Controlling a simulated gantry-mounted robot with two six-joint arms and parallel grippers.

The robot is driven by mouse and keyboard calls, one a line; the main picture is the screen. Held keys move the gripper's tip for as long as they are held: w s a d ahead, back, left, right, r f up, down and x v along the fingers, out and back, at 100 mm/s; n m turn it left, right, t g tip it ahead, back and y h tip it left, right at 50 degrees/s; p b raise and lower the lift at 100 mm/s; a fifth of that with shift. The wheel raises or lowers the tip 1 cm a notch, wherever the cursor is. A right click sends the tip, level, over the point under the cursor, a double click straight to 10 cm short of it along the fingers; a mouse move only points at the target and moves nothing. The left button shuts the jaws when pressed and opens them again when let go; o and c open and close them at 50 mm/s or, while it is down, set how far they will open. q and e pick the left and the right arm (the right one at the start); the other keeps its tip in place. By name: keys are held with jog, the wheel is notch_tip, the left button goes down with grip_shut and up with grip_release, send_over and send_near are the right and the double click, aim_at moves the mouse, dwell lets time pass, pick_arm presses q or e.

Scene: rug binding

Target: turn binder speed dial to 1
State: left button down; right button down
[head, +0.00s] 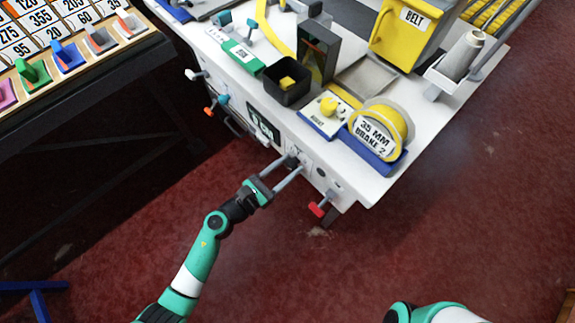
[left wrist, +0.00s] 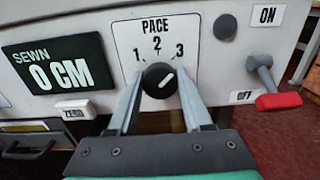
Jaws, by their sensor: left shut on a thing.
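The speed dial (left wrist: 156,83) is a round black knob on the white front panel, under a PACE label (left wrist: 156,27) with the marks 1, 2 and 3. Its white pointer line slants up and to the right, towards the 3 side. My left gripper (head: 295,166) reaches the panel from the front in the head view. Its two fingers are on either side of the dial and shut on it, as the left wrist view shows. In the head view the dial is mostly hidden by the fingers. My right gripper is not in view.
Right of the dial, a red-handled lever (left wrist: 278,101) sticks out between ON and OFF labels. Left are the SEWN display (left wrist: 58,74), reading 0 CM, and a ZERO button (left wrist: 75,110). A yellow reel (head: 384,126) stands on the tabletop above.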

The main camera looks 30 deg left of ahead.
pick_arm(q)
jog(key=shift+n, duration=0.3)
jog(key=n+p, duration=0.2)
jog(key=n, duration=0.1)
jog(key=shift+r+n, duration=0.1)
jog(key=shift+n, duration=0.2)
jog(key=n+p, duration=0.2)
jog(key=n, duration=0.2)
jog(key=shift+n, duration=0.3)
jog(key=n+p, duration=0.1)
jog(key=n, duration=0.3)
jog(key=shift+p, duration=0.35)
jog(key=shift+n+p, duration=0.7)
jog(key=shift+n, duration=1.8)
jog(key=shift+c, duration=1.6)
grip_release()
